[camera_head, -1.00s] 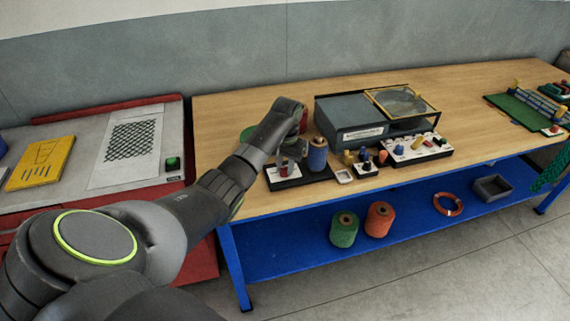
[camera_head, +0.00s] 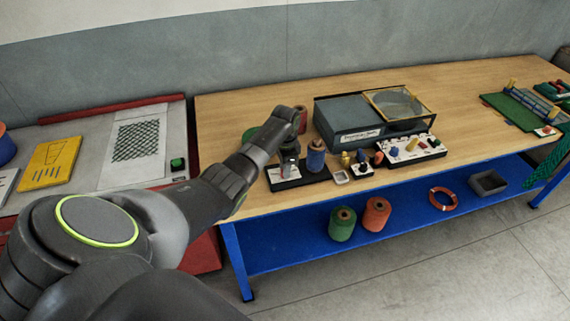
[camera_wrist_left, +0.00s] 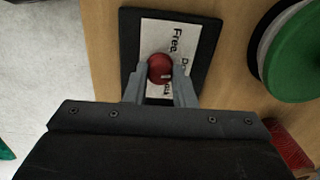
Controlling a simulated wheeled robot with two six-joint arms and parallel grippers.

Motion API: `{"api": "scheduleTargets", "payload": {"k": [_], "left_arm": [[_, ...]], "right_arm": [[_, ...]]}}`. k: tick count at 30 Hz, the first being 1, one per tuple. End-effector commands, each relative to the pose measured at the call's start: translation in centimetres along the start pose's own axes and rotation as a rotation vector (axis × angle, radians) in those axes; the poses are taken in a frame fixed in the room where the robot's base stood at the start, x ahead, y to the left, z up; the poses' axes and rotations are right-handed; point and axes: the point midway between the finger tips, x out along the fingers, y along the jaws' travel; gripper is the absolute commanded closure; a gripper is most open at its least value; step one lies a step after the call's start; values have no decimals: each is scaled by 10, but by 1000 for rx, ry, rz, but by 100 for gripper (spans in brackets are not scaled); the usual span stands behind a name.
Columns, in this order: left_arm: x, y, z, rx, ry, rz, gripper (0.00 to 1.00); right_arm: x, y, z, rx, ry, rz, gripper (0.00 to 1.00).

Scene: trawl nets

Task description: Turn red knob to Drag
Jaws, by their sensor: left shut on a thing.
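The red knob (camera_wrist_left: 159,68) sits on a white label plate (camera_wrist_left: 180,32) on a dark base (camera_wrist_left: 131,30). "Free" reads on the plate; another word starting "Dr" and a third word are partly hidden by the knob and a finger. A small white mark shows on the knob's lower right side. My left gripper (camera_wrist_left: 160,82) is shut on the knob, one finger on each side. In the head view my left gripper (camera_head: 288,168) is at the dark base (camera_head: 291,182) near the table's front edge, and the knob is hidden there. My right gripper is not in view.
A green round object (camera_wrist_left: 297,52) lies near the gripper.

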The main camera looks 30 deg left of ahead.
Motion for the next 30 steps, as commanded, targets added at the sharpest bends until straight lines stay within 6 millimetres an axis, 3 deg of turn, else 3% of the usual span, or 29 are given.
{"api": "scheduleTargets", "payload": {"k": [12,27,28,30], "left_arm": [[-2,-1,-1,168,9,-4,100],[-2,-1,-2,185,11,-5,100],[-2,-1,-2,185,11,-5,76],[-2,-1,-2,185,10,-5,66]], "right_arm": [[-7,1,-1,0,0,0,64],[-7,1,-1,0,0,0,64],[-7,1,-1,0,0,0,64],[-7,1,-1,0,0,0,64]]}}
